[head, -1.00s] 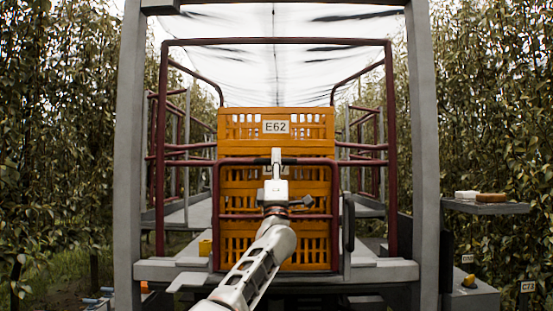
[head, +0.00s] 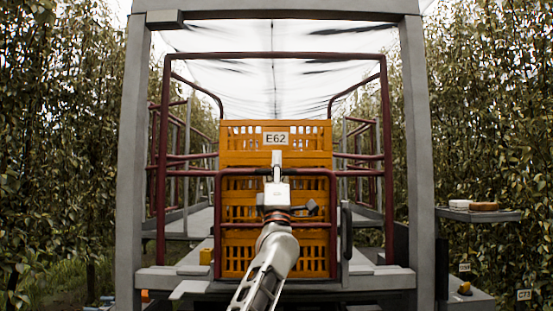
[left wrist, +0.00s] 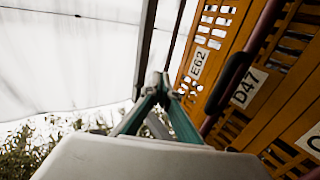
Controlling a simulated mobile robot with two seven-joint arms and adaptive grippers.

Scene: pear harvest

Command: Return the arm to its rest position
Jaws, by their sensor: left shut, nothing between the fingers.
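My left arm (head: 268,267) reaches up from the bottom middle of the head view. Its gripper (head: 277,158) points upward in front of the orange crate stack and overlaps it in the picture. The gripper is shut and empty. In the left wrist view its green-grey fingers (left wrist: 160,80) meet at the tips, with nothing held. The fingers show against the pale canopy, just left of the crates. My right gripper is in neither view.
Stacked orange crates (head: 240,158), the top one labelled E62, stand behind a dark red rail (head: 325,172). Grey posts (head: 420,160) flank the platform. A shelf (head: 478,214) with small white and brown items is at right. Leafy tree rows line both sides.

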